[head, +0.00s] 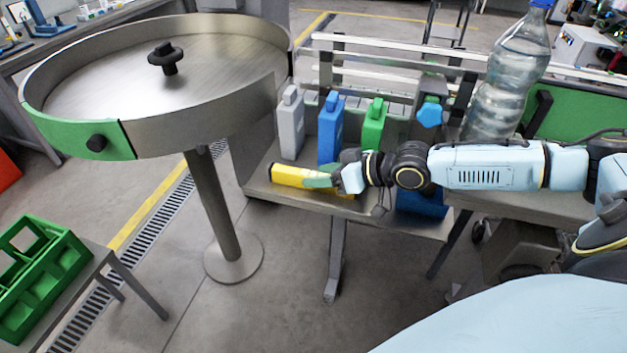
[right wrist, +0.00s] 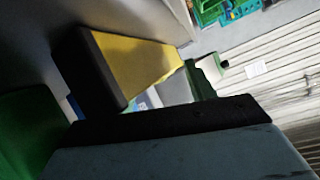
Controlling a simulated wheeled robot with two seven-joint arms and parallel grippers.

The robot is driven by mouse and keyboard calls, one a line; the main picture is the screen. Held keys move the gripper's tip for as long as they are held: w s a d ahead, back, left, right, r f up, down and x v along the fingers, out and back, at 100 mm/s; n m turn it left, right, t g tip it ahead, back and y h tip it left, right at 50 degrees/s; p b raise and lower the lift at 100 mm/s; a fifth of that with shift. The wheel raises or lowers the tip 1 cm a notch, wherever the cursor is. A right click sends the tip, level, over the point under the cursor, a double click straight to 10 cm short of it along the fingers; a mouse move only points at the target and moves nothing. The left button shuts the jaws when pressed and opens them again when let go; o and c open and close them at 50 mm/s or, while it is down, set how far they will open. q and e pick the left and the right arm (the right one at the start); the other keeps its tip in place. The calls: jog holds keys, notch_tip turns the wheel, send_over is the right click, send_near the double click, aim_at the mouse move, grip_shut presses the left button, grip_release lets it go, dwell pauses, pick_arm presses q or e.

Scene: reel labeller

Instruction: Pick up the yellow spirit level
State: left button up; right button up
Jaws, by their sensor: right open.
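The yellow spirit level (head: 290,174) lies along the front edge of the grey shelf, in front of several upright bottles. My right gripper (head: 322,179) reaches in from the right, at the level's right part, and hides some of it. The gripper is open. In the right wrist view the level (right wrist: 142,62) shows as a yellow bar with a black end, close to the camera. I cannot tell whether the level is between the fingers or touches them. My left gripper is not in view.
Behind the level stand a grey bottle (head: 291,125), a blue bottle (head: 330,130) and a green bottle (head: 374,124). A round steel turntable (head: 215,62) is at the left. A large clear water bottle (head: 508,80) stands at the right. A green crate (head: 42,270) sits at lower left.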

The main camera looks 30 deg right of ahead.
grip_shut()
dwell(0.5)
